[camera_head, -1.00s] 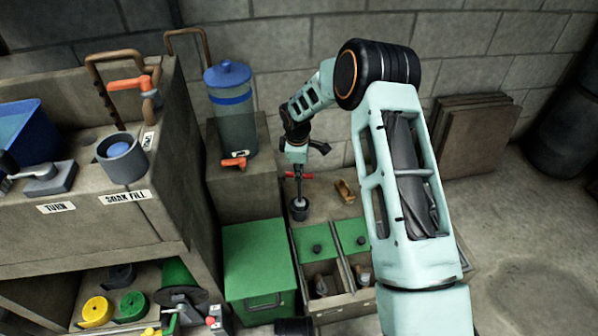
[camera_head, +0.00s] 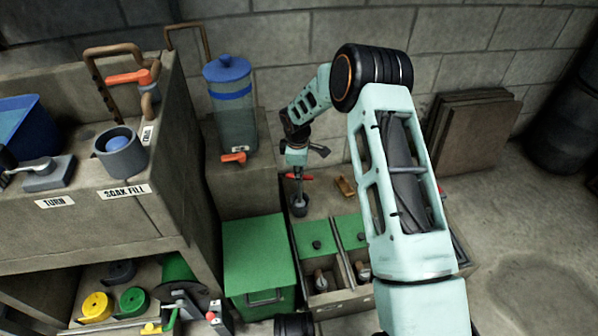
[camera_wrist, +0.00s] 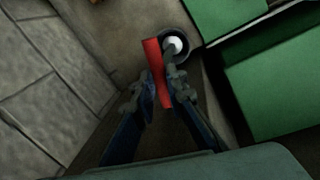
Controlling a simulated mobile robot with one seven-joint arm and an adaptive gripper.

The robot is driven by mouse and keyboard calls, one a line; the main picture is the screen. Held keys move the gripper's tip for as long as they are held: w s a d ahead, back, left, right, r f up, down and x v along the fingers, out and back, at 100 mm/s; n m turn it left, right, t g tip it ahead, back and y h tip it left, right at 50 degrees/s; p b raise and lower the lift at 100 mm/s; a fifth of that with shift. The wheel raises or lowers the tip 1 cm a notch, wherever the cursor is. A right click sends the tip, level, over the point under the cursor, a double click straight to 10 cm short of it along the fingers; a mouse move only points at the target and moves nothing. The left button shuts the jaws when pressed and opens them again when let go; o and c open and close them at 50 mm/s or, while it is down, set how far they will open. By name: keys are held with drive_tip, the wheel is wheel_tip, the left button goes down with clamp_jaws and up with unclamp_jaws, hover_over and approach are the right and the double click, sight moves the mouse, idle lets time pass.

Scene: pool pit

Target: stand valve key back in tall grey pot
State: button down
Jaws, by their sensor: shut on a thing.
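The valve key has a red crossbar (camera_head: 300,177), which also shows in the wrist view (camera_wrist: 154,70). My gripper (camera_head: 297,168) is shut on the key near this bar, with its dark fingers either side of it in the wrist view (camera_wrist: 164,92). The key hangs roughly upright over the tall grey pot (camera_head: 299,208). In the wrist view, the pot's dark round rim (camera_wrist: 186,32) lies just beyond the bar, with a pale round shape inside. The key's lower end appears at or inside the pot mouth; its depth is hidden.
A green-lidded bin (camera_head: 258,255) and smaller green-lidded compartments (camera_head: 317,243) stand in front of the pot. A small brown object (camera_head: 345,187) lies right of the pot. The block wall is close behind.

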drive_tip(key=shift+f, duration=1.15)
idle(0.8)
drive_tip(key=c, duration=1.8)
unclamp_jaws()
drive_tip(key=shift+c, duration=0.2)
drive_tip(key=shift+r, duration=0.1)
drive_tip(key=shift+r+p, duration=2.55)
drive_tip(key=shift+r, duration=1.4)
